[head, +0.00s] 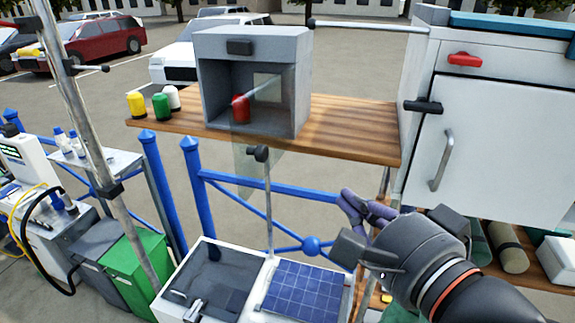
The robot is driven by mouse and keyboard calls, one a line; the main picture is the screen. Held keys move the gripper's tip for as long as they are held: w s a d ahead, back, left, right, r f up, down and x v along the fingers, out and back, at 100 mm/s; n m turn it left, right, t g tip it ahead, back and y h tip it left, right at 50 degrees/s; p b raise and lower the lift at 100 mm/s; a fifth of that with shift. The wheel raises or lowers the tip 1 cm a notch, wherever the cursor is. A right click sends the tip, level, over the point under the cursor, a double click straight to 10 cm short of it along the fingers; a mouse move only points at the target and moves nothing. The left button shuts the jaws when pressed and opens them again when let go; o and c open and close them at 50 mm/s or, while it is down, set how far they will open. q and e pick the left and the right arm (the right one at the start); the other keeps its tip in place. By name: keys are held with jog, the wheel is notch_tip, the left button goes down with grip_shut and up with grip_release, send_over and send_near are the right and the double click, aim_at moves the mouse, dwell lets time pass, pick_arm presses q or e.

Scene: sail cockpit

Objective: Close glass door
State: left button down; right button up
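A grey open-fronted box (300,62) stands on a wooden shelf. Its glass door is a thin clear panel (247,175), standing open and jutting out from the front, its lower part showing below the shelf edge. Its hinge side is hard to make out. A red jar (240,108) shows inside the box.
Yellow (136,104), green (161,107) and white jars stand left of the box on the wooden shelf (345,125). A thin pole (267,215) with a dark knob rises by the glass. A blue railing (270,188) and white cabinet (495,135) are near.

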pick_arm(q)
jog(key=s+a+r+n, duration=0.1)
jog(key=s+r, duration=0.2)
jog(key=r, duration=0.1)
jog(key=w+a+p, duration=0.2)
jog(key=w+a, duration=0.6)
jog(key=w, duration=0.2)
jog(key=shift+w+f+t+y, duration=0.15)
jog(key=shift+f+t+y, duration=0.15)
jog(key=shift+f, duration=0.15)
jog(key=shift+a, duration=0.1)
